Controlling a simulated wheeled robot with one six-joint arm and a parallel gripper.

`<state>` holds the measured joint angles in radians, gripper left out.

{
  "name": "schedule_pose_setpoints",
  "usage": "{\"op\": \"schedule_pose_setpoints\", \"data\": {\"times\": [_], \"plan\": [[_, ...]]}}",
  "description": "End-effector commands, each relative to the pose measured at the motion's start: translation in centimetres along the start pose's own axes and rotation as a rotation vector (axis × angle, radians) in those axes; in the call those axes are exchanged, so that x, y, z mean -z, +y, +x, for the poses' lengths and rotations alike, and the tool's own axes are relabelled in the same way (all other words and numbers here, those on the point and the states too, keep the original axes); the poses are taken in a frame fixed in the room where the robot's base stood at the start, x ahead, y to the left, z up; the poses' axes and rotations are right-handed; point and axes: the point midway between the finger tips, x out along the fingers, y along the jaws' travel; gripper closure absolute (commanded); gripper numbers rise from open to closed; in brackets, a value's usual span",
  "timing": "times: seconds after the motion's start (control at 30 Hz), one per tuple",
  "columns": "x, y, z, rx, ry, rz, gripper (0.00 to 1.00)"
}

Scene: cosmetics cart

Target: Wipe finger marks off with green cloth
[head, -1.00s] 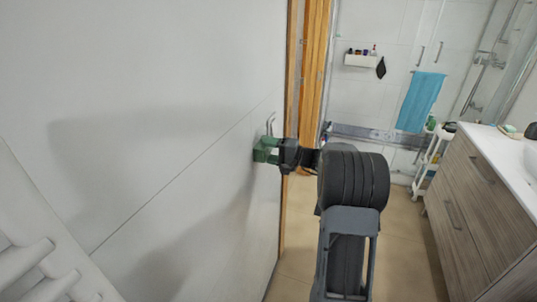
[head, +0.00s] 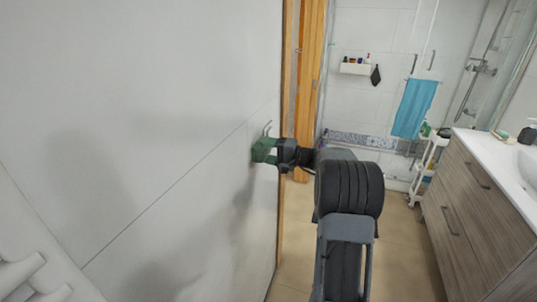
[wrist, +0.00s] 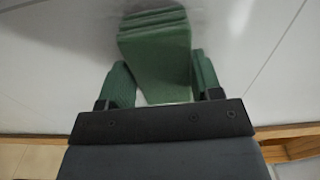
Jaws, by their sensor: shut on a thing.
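The green cloth (wrist: 155,62) shows in the wrist view as a folded pad between my two green-faced fingers. My gripper (head: 265,150) is shut on it and holds it at the white wall panel (head: 150,130), close to the panel's right edge. The cloth appears to touch the panel, though the exact contact is hard to tell. In the head view the cloth and finger faces blend into one green patch. No finger marks can be made out; soft grey shadows lie on the panel.
A light metal hook (head: 267,128) is just above my gripper. A wooden door frame (head: 310,90) stands right behind it. A wood-front vanity (head: 470,200) is at the right, with a blue towel (head: 413,108) and white cart (head: 425,170) behind. Tan floor (head: 395,260) is clear between.

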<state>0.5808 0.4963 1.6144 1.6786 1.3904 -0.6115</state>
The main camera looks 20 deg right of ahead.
Motion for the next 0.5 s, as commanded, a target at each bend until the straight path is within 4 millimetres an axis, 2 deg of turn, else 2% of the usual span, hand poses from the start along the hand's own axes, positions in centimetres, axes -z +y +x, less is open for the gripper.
{"op": "schedule_pose_setpoints", "data": {"times": [0.5], "plan": [[-2.1,-0.1,-0.1,0.001,-0.004,-0.001,0.6]]}}
